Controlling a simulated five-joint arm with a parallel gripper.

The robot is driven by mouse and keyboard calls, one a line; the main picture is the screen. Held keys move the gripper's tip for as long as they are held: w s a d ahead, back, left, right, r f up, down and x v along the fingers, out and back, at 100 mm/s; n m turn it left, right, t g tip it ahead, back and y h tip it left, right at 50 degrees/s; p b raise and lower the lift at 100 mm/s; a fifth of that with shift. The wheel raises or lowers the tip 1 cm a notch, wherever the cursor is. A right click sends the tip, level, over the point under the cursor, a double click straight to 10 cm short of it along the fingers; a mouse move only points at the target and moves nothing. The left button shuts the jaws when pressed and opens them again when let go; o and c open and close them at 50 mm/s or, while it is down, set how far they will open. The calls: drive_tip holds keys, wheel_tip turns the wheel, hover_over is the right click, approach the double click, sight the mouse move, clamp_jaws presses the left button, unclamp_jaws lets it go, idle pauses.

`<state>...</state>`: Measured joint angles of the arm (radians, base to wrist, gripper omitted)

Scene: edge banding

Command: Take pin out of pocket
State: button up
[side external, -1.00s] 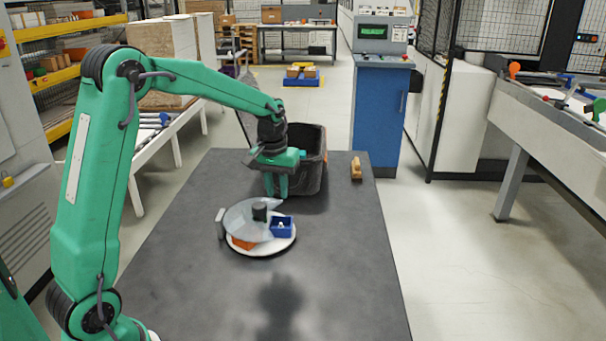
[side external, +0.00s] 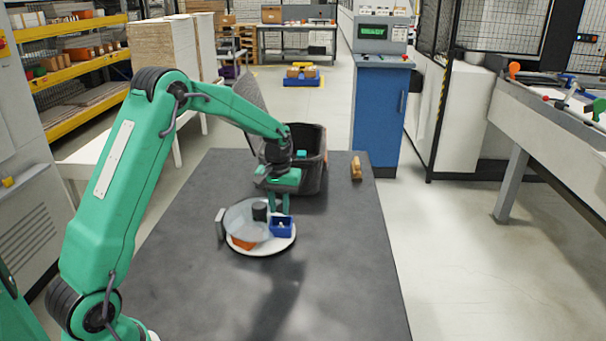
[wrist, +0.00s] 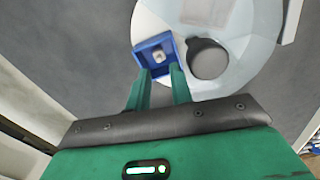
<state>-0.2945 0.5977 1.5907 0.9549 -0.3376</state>
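A round white carousel (side external: 284,245) sits on the dark table. On it are a blue pocket (side external: 281,227) at the right and an orange pocket (side external: 243,242) at the left, partly under a clear cover (side external: 240,217) with a black knob (side external: 260,212). A small pale pin (wrist: 158,56) is inside the blue pocket, which the cover leaves open. My gripper (side external: 279,205) is just above the blue pocket, pointing down. In the wrist view, its two fingers (wrist: 160,72) are apart and empty, their tips at the near side of the pocket.
A grey upright piece (side external: 220,222) stands at the carousel's left edge. A dark bin (side external: 311,172) is behind my gripper, and a tan wooden object (side external: 356,169) lies at the table's far right. The front of the table (side external: 340,295) is clear.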

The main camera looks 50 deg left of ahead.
sight(281, 223)
drive_tip(key=shift+f, duration=0.25)
drive_tip(key=shift+w+f, duration=0.1)
drive_tip(key=shift+f, duration=2.35)
drive_tip(key=shift+c, duration=0.4)
clamp_jaws()
